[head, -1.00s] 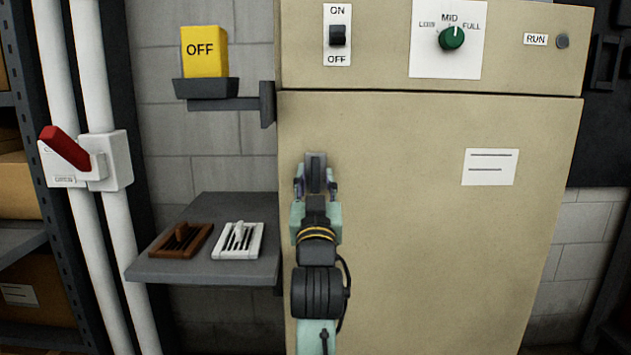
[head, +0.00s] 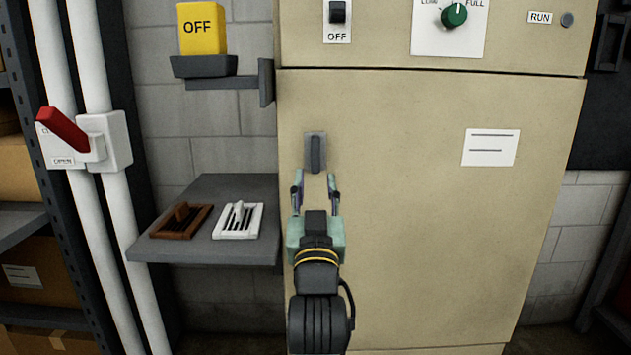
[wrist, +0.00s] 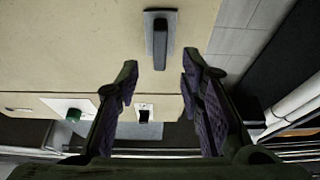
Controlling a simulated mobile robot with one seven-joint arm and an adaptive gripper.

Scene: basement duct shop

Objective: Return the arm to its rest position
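My gripper (head: 315,186) is in front of the beige cabinet, with its two fingers spread and nothing between them. It also shows open in the wrist view (wrist: 158,82). A dark grey latch handle on a small plate (head: 315,153) is on the cabinet door just above the fingertips in the head view. The same handle (wrist: 160,38) stands ahead of the fingers in the wrist view, apart from them. My arm reaches up from the bottom of the head view.
The beige cabinet (head: 420,240) fills the middle. A grey shelf (head: 200,248) at left bears a brown grille (head: 181,221) and a white grille (head: 238,221). A yellow OFF block (head: 202,29) sits on a bracket. A red lever (head: 63,130) is on white pipes at far left.

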